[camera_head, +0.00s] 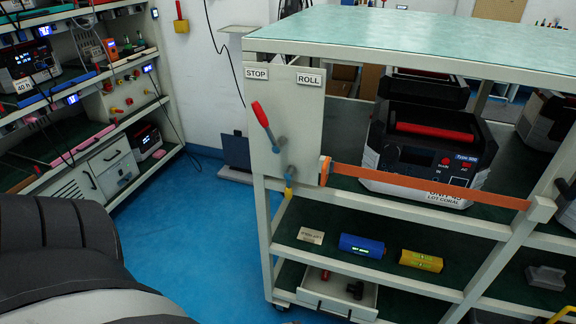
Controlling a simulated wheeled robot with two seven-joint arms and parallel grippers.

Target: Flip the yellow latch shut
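An orange bar (430,186) runs across the front of the upper shelf, from an orange bracket (325,170) at the left to a pale block (541,209) on the right post. A red-handled lever (264,120) on the panel leans up and left, toward the STOP label (257,72) and away from the ROLL label (309,79). Neither gripper is in view.
The cart (400,40) carries a tester unit (428,150) behind the bar. A blue cylinder (361,246) and a yellow one (421,261) lie on the lower shelf, above an open drawer (338,295). Blue floor (215,230) is clear left of the cart; racks (105,150) stand beyond.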

